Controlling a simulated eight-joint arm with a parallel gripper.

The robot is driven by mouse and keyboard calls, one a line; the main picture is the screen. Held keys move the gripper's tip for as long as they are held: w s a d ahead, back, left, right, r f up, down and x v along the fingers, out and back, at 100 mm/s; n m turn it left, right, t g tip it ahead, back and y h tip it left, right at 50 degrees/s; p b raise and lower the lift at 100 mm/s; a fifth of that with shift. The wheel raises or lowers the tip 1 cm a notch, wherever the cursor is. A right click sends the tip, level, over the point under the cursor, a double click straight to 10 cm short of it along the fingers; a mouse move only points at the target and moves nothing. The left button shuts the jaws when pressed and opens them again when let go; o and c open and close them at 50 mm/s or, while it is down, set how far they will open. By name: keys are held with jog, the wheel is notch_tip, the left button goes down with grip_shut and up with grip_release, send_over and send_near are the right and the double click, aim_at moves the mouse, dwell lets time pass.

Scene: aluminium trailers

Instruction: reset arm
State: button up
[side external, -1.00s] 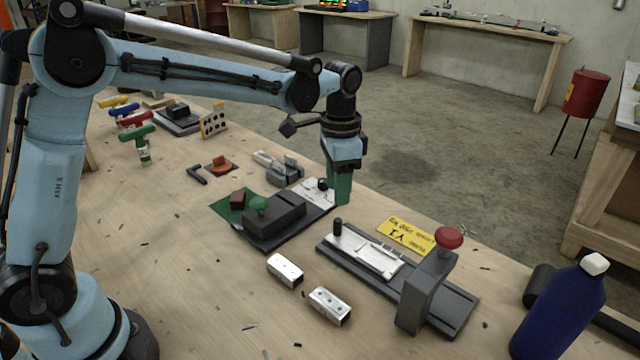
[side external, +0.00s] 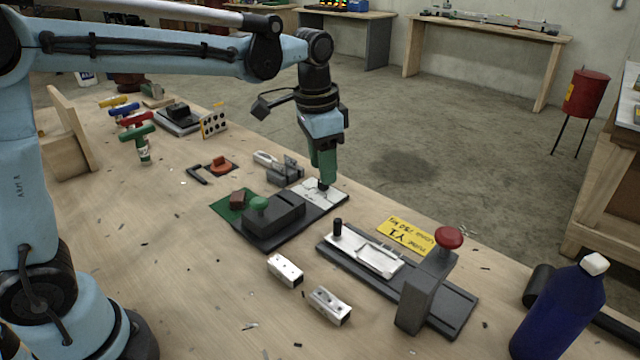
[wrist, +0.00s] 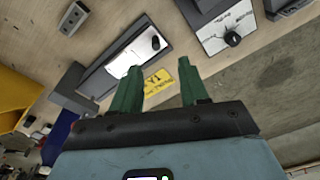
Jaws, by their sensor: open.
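My gripper (side external: 326,180) has green fingers and hangs pointing down above the white plate end of the fixture with the green knob (side external: 259,204). In the wrist view the two green fingers of my gripper (wrist: 158,86) are spread apart with nothing between them. In the side view the fingertips overlap the black knob on the white plate (side external: 338,194); whether they touch it cannot be told there. In the wrist view that black knob (wrist: 232,38) lies clear of the fingers.
A second fixture with a red knob (side external: 448,238) stands to the right, beside a yellow label (side external: 408,236). Two aluminium blocks (side external: 285,270) (side external: 329,305) lie in front. A blue bottle (side external: 560,312) stands at the right. Green, red, blue and yellow T-handled tools (side external: 138,132) stand at the left.

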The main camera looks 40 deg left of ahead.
jog(key=s+a+f+n+t, duration=0.1)
jog(key=s+a+n+t, duration=0.1)
jog(key=s, duration=0.4)
jog(key=s+a+f+n+t, duration=0.1)
jog(key=s+a+n+t, duration=0.1)
jog(key=s, duration=0.5)
jog(key=shift+s+a+f+n+t, duration=0.3)
jog(key=shift+n+t, duration=0.5)
jog(key=shift+t, duration=0.2)
jog(key=shift+w, duration=0.1)
